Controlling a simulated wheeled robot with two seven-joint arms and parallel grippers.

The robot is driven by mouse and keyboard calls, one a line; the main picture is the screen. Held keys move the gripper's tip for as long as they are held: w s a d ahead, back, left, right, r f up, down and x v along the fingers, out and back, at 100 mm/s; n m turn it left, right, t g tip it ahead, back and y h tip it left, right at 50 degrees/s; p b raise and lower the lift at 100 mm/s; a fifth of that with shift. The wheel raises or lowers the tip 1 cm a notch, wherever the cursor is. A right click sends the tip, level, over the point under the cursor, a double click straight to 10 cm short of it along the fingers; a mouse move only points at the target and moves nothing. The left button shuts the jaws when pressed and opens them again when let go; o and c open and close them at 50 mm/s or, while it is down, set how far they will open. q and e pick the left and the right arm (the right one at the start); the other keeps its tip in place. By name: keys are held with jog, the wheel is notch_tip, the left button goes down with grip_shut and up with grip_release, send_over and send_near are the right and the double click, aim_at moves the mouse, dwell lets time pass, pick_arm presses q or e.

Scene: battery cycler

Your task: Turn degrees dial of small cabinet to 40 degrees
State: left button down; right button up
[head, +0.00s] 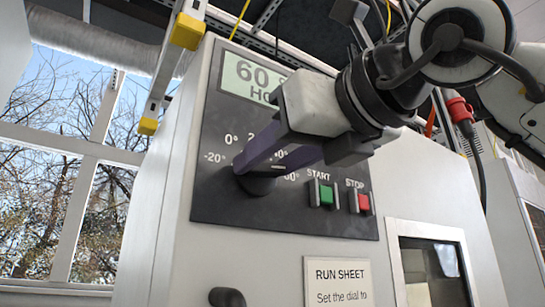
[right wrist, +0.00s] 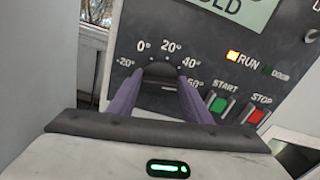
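The black degrees dial (head: 257,184) is on the dark front panel of the small cabinet, below its display. My right gripper (head: 262,166) reaches in from the upper right, its purple fingers on either side of the dial. In the right wrist view the dial (right wrist: 160,71) fills the gap between the fingertips, which appear to touch its sides. The scale marks from -20° to 60° show around it in that view. The fingers partly hide the dial, and I cannot tell which mark its pointer faces. My left gripper is not in view.
A green START button (head: 326,194) and a red STOP button (head: 363,203) sit right of the dial. The display (head: 245,76) is partly covered by my arm. A run sheet (head: 338,284) and a black handle (head: 227,297) are below.

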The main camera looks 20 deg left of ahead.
jog(key=c, duration=0.5)
jog(key=shift+n+p, duration=0.3)
jog(key=shift+n, duration=0.7)
jog(key=n, duration=0.3)
jog(key=shift+s, duration=0.1)
jog(key=shift+a+n+p, duration=0.1)
jog(key=shift+n+p, duration=0.35)
jog(key=shift+n, duration=0.85)
jog(key=o, duration=1)
jog(key=shift+f, duration=0.1)
